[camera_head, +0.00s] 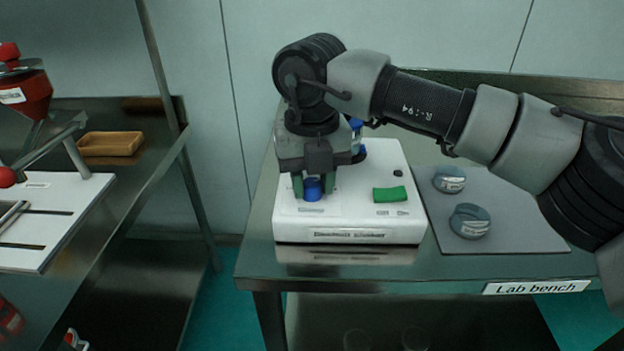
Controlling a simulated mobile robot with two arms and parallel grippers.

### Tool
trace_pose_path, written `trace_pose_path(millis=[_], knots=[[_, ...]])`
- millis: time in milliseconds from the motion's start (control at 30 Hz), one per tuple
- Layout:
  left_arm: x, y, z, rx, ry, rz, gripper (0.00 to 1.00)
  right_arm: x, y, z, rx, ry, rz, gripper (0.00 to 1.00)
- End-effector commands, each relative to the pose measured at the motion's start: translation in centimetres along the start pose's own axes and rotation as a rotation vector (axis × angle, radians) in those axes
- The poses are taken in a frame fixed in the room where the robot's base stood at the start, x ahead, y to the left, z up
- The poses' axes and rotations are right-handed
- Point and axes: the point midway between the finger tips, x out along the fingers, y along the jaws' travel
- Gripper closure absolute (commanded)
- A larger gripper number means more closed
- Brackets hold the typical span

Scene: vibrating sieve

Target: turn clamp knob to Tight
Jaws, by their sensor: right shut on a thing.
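A white sieve shaker base (350,215) stands on the lab bench. A blue clamp knob (312,189) sits at its front left. My right gripper (313,183) points down over the knob, with its green-tipped fingers on either side of it, shut on it. Another blue part (356,124) shows behind the gripper, partly hidden by it. The knob's markings are too small to read, so its setting cannot be told. My left gripper is not in view.
A green block (390,194) lies on the base's right side. Two grey-blue round pieces (469,221) (449,179) lie on a grey mat (522,224) to the right. A separate bench on the left holds a yellow tray (110,144) and red-topped equipment (28,95).

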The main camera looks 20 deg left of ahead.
Motion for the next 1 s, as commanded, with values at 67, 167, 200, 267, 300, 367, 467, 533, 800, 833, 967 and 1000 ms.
trace_pose_path(millis=[67,167,200,267,300,367,467,533,800,833,967,1000], knots=[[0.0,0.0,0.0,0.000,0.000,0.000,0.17,-0.2,-0.1,0.1,0.004,-0.004,0.001,0.91],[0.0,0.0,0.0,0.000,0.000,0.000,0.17,-0.2,-0.1,0.1,0.004,-0.004,0.001,0.91],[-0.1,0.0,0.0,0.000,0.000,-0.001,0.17,-0.2,-0.1,0.1,0.004,-0.004,0.001,0.91],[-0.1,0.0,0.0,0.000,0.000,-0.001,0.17,-0.2,-0.1,0.1,0.004,-0.004,0.001,0.91],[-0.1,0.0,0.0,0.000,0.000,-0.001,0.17,-0.2,-0.1,0.1,0.004,-0.004,0.001,0.63],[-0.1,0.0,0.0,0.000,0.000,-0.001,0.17,-0.2,-0.1,0.1,0.003,-0.004,0.001,0.53],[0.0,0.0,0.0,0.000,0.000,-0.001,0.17,-0.1,0.0,0.1,0.002,-0.003,0.001,0.42],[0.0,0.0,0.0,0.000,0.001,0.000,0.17,-0.1,0.0,0.0,0.002,-0.002,0.001,0.42],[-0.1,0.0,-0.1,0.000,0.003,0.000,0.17,-0.7,0.0,0.1,0.001,-0.002,0.001,0.42],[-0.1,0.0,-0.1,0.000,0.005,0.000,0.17,-1.1,0.0,0.1,0.001,-0.003,0.001,0.42],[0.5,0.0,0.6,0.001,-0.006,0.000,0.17,-3.4,0.0,0.1,0.002,-0.005,0.000,0.42],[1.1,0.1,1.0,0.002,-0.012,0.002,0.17,-4.2,0.0,0.1,0.002,-0.005,0.000,0.42]])
